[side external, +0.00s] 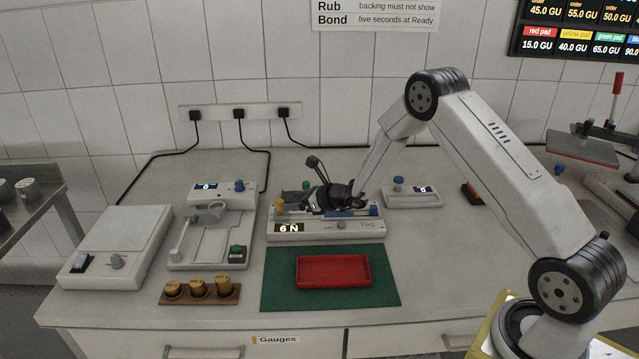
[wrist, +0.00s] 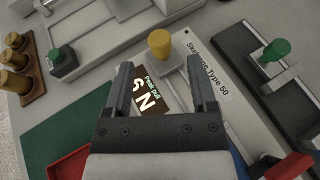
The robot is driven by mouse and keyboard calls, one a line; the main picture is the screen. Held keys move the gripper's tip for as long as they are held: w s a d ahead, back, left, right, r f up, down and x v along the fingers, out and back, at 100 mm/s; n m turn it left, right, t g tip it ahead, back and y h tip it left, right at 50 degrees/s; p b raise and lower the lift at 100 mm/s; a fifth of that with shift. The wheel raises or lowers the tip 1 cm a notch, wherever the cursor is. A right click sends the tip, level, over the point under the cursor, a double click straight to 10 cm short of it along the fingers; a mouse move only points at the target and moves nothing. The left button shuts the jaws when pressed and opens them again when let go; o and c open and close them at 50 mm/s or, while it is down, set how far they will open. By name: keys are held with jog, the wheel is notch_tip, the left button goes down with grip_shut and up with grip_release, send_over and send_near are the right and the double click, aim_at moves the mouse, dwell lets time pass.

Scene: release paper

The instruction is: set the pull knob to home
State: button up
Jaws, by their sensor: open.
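The pull tester (side external: 325,229) is a pale device with a lit display (side external: 289,228) reading 6 N; in the wrist view the display (wrist: 149,94) is labelled Peak pull. A yellow knob (wrist: 160,43) stands on a small pale block at the display end, and it also shows in the side view (side external: 280,205). It looks like the pull knob, but I see no label on it. My gripper (wrist: 160,78) is open and empty, pointing toward the yellow knob, which appears just beyond and between the fingertips. In the side view my gripper (side external: 312,205) is low over the tester, right of the knob.
A green knob (wrist: 275,50) sits on a dark strip behind the tester, and a red handle (wrist: 290,166) is close by. A red tray (side external: 333,270) lies on a green mat (side external: 277,290) in front. Other devices flank the tester; brass weights (side external: 197,288) stand front left.

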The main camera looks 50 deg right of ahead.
aim_at(283, 203)
jog(key=shift+x, duration=3)
grip_shut()
